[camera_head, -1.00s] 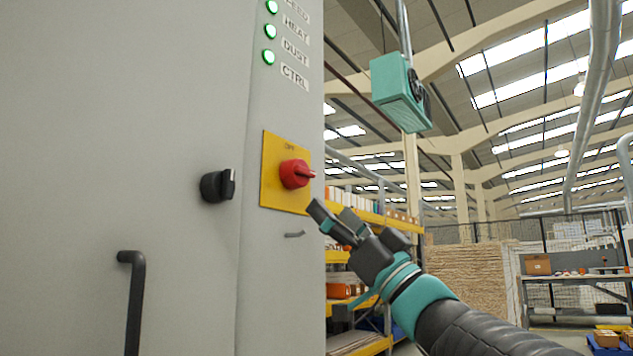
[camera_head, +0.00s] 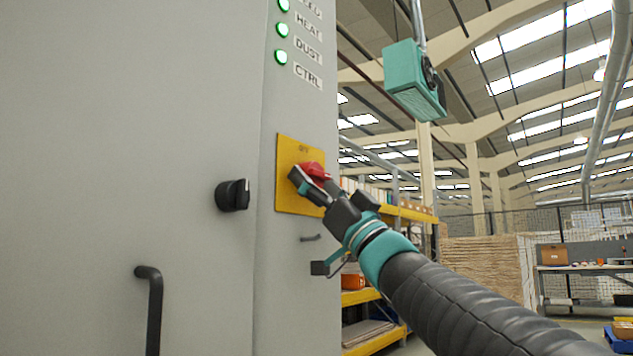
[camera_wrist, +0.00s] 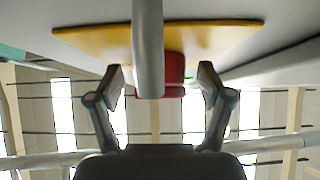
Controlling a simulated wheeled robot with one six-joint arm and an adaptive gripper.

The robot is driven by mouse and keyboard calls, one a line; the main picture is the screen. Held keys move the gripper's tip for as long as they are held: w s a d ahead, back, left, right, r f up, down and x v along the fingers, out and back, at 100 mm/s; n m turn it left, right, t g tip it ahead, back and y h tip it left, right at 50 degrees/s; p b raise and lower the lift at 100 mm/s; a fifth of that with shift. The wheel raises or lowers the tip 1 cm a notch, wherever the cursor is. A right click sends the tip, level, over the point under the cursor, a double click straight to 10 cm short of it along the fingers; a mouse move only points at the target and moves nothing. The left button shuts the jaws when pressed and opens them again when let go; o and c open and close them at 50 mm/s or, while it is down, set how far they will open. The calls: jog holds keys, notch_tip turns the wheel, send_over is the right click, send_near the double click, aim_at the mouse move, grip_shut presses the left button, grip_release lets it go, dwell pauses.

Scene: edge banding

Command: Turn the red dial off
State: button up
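The red dial (camera_head: 315,170) sits on a yellow plate (camera_head: 290,205) on the grey cabinet's narrow face. My gripper (camera_head: 310,184) is at the dial and partly covers it. In the wrist view the red dial (camera_wrist: 175,68) lies between the two fingers of my gripper (camera_wrist: 162,78), with a gap on each side. The fingers are apart and not closed on it. A grey bar hides part of the dial in that view. The dial's pointer direction cannot be made out.
A black knob (camera_head: 232,195) and a black handle (camera_head: 152,310) stick out of the cabinet to the left. A small grey handle (camera_head: 310,238) is below the plate. Green lamps (camera_head: 282,57) glow above. A teal box (camera_head: 414,80) hangs at upper right.

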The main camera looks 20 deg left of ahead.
jog(key=c, duration=1)
jog(key=shift+n+g+y, duration=0.3)
jog(key=shift+n+g, duration=0.3)
jog(key=shift+g, duration=0.1)
jog(key=n+g, duration=0.1)
jog(key=n, duration=0.1)
jog(key=n+g+p, duration=0.1)
jog(key=n+g, duration=0.1)
jog(key=shift+w+r+g+y, duration=0.1)
jog(key=shift+w+g+y, duration=0.1)
jog(key=shift+g+y, duration=0.15)
jog(key=n+g, duration=0.5)
jog(key=shift+w+d+n+g, duration=0.15)
jog(key=shift+n+g, duration=0.1)
jog(key=shift+n, duration=0.15)
jog(key=n+g+h, duration=0.1)
jog(key=n+g, duration=0.1)
jog(key=n, duration=0.1)
jog(key=n+g+h, duration=0.1)
jog(key=n+g, duration=0.2)
jog(key=n, duration=0.1)
jog(key=shift+h, duration=0.35)
jog(key=shift+r+n+g+h, duration=0.1)
jog(key=shift+n+g+h, duration=0.55)
jog(key=shift+n, duration=0.45)
